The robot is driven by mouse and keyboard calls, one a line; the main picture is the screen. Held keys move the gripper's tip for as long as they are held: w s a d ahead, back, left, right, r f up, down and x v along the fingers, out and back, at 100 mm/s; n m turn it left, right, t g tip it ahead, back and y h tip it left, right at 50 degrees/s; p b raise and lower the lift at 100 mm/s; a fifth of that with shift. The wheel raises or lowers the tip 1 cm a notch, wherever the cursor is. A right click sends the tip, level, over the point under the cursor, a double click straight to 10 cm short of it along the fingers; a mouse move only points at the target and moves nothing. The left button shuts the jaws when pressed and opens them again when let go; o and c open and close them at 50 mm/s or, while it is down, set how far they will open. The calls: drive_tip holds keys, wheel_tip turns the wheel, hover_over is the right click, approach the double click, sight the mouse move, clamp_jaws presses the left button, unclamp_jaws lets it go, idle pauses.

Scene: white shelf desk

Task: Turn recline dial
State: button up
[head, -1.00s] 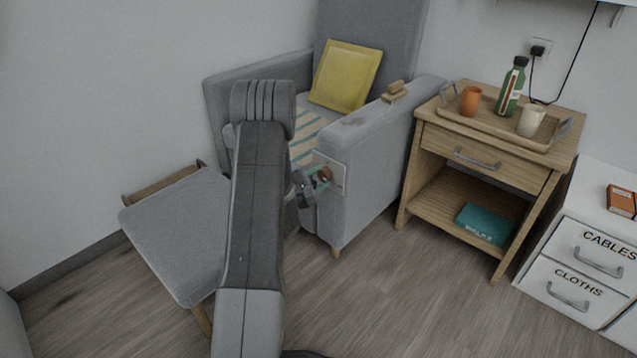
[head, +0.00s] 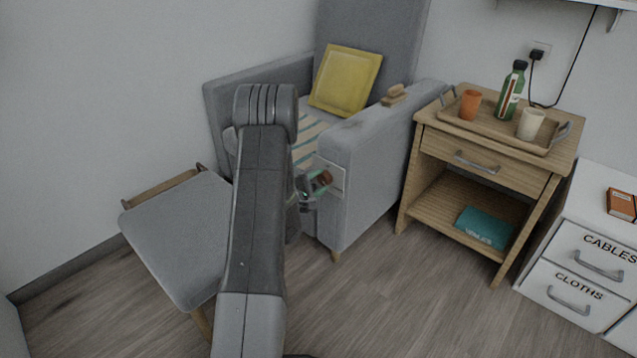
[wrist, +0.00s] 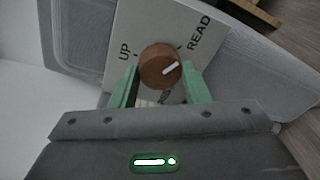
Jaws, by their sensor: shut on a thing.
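The recline dial (wrist: 159,68) is a brown round knob with a white pointer line on a white panel (wrist: 130,30). Its pointer is aimed up and right, near the word READ; the word UP is on the left. My gripper (wrist: 160,84) has its green fingers on both sides of the dial, shut on it. In the head view the dial (head: 325,177) and my gripper (head: 318,184) are at the front of the armchair's (head: 365,195) armrest, partly hidden by my arm.
A grey footrest (head: 175,235) stands left of the armchair. A wooden side table (head: 485,170) with a tray, cups and a bottle stands to the right. White drawers (head: 580,270) are at the far right. The floor in front is clear.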

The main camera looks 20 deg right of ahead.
drive_tip(key=o, duration=1)
drive_tip(key=p+v, duration=0.3)
drive_tip(key=v, duration=1.1)
drive_tip(key=shift+f, duration=0.1)
drive_tip(key=b+x, duration=0.3)
drive_tip(key=x, duration=1.1)
